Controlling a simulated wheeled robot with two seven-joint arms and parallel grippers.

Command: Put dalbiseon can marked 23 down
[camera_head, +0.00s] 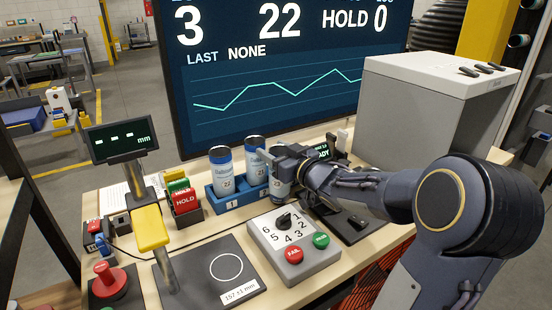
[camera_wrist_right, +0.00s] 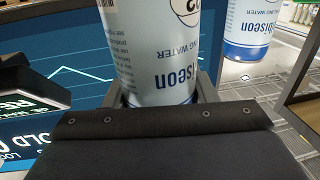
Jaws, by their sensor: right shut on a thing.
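My right gripper (camera_head: 284,162) reaches in from the right, shut on a white-and-blue dalbiseon can (camera_head: 279,186). This can looks upright at the right end of the blue rack (camera_head: 232,203); its number is too small to read surely. Whether its base touches the rack is hidden. In the right wrist view the held can (camera_wrist_right: 155,55) fills the space between the fingers, its lettering upside down. Two similar cans, a left one (camera_head: 222,172) and a middle one (camera_head: 256,160), stand in the rack. My left gripper is not in view.
A grey dial box (camera_head: 292,245) with FAIL and green buttons sits in front of the rack. A dark measuring pad (camera_head: 200,285), yellow-armed gauge and red HOLD block (camera_head: 186,200) are left. A large screen (camera_head: 280,80) stands behind; a grey-white machine (camera_head: 425,110) is at right.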

